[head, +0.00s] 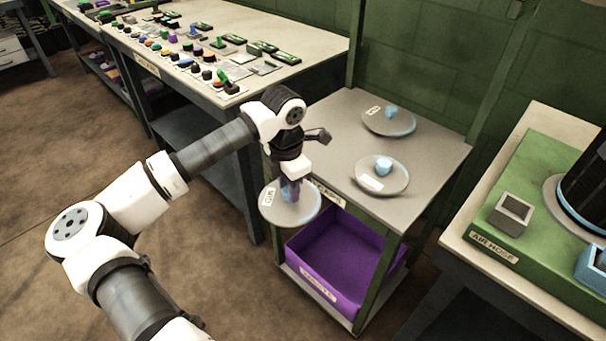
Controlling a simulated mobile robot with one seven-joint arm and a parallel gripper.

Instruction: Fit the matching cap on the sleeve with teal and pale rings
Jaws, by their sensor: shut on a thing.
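My gripper (291,189) is shut on the blue knob of a round, pale grey cap (298,213) with a white label. It holds this cap near the front left corner of the grey cart, and the fingers hide most of the knob. Two similar caps with blue knobs and white labels lie on the cart top: one at the back (375,124), one nearer the front right (397,182). A dark sleeve (590,185) with pale and bluish rings near its base stands on the green bench at the right. The right edge cuts it off, so its top is hidden.
The cart (345,112) has a purple bin (334,258) on its lower shelf. The green-topped bench (530,165), labelled AIR HOSE, carries a small grey square block (511,213) and a blue block (593,265). A long table (300,38) at the back left holds many small parts.

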